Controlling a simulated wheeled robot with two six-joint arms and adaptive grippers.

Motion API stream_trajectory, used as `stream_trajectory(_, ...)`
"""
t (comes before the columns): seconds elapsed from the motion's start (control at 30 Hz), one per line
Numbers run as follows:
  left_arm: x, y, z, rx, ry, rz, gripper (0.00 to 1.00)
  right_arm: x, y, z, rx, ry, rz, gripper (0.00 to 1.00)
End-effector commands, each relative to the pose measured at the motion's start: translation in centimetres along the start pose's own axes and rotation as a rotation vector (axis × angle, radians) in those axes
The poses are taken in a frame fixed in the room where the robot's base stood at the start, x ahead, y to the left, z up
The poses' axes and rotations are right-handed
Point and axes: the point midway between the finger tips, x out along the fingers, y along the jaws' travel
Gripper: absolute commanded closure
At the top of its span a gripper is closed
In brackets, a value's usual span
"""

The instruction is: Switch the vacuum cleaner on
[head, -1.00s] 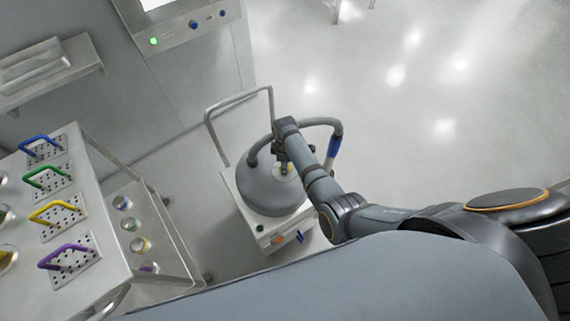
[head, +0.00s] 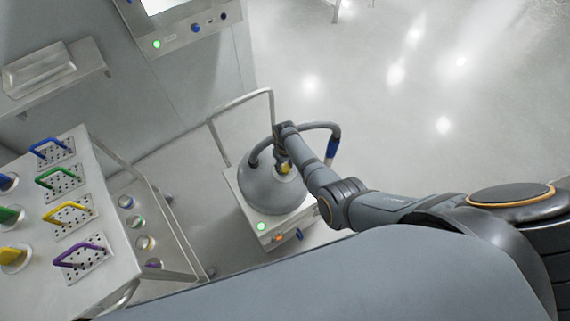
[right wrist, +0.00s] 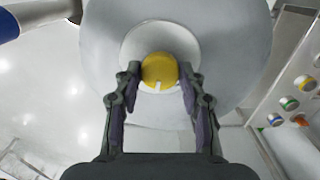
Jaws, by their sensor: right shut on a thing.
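The vacuum cleaner (head: 262,192) stands on the floor, with a grey dome on a white square base. A green light (head: 261,226) glows on the base. A yellow round knob (head: 285,168) sits on top of the dome, and it also shows in the right wrist view (right wrist: 161,68) on a pale disc, with a white mark at its lower edge. My right gripper (right wrist: 160,76) is shut on the yellow knob, one finger at each side. In the head view my right gripper (head: 284,160) is partly hidden by its arm. My left gripper is out of view.
A hose (head: 329,149) loops from the dome, close to my right arm. A metal push handle (head: 240,101) rises behind the vacuum cleaner. A steel trolley (head: 135,243) with coloured-handled plates stands at the left. Open floor (head: 430,90) lies at the upper right.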

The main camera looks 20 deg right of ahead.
Motion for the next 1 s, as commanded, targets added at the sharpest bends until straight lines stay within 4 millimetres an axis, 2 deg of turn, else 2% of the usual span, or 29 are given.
stream_trajectory(0.6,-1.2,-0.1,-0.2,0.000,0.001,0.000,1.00,0.0,0.0,0.0,0.542,0.001,0.000,0.91)
stream_trajectory(1.0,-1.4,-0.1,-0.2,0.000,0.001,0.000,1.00,0.0,0.0,-0.1,0.722,0.001,0.000,0.91)
